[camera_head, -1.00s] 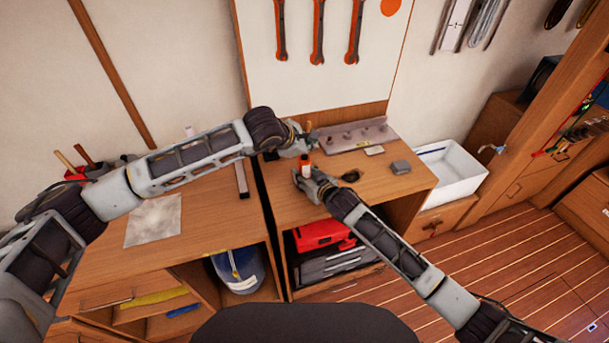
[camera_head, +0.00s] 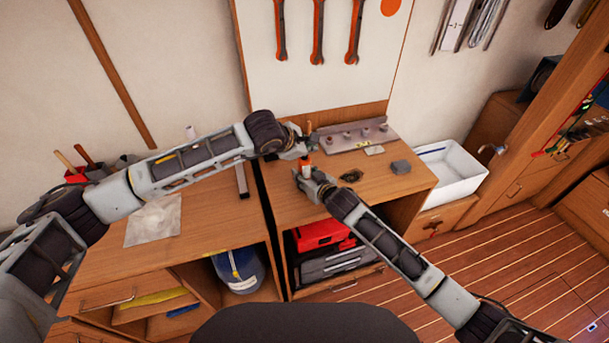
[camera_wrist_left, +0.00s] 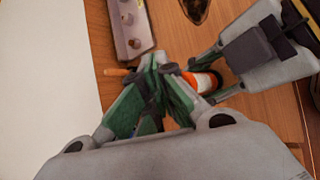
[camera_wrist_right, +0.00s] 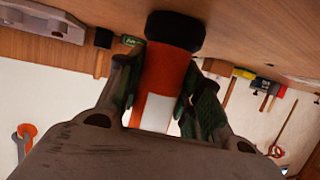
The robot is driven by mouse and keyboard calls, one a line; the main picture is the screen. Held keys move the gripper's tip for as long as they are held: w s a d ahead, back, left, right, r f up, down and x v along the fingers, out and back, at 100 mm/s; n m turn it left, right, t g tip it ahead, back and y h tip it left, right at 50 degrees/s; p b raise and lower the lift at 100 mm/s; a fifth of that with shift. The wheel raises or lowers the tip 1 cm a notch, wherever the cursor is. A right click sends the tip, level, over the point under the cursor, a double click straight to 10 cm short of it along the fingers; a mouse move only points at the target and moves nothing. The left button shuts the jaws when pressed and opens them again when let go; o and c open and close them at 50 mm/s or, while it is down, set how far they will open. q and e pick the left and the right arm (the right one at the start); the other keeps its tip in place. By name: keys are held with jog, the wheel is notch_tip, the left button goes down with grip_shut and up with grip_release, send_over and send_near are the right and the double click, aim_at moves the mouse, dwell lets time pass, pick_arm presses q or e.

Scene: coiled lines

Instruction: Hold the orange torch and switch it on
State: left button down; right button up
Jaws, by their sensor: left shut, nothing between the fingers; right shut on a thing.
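The orange torch (camera_head: 305,161) is upright over the right-hand workbench, with an orange body, a white patch and a black end. In the right wrist view the torch (camera_wrist_right: 165,75) sits between the fingers of my right gripper (camera_wrist_right: 165,95), which is shut on it. In the left wrist view the torch (camera_wrist_left: 203,82) shows beside my left fingers, partly hidden by both grippers. My left gripper (camera_wrist_left: 158,65) is shut and empty, its fingertips close to the torch's side. In the head view my left gripper (camera_head: 306,142) is just above and behind the torch. I cannot tell whether they touch.
A metal rack with knobs (camera_head: 357,136) stands at the back of the bench (camera_head: 385,183). A grey block (camera_head: 400,167) and a dark coil (camera_head: 351,175) lie to the right. A white bin (camera_head: 452,172) stands beyond the bench's right end. Wrenches hang on the wall board.

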aim_at(307, 157)
pick_arm(q)
jog(key=shift+f, duration=0.2)
dwell(0.4)
jog(key=shift+r, duration=0.8)
jog(key=shift+r, duration=3)
pick_arm(e)
jog(key=o, duration=1.2)
jog(key=shift+o, duration=0.2)
jog(key=shift+s+d, duration=0.1)
jog(key=shift+s, duration=0.05)
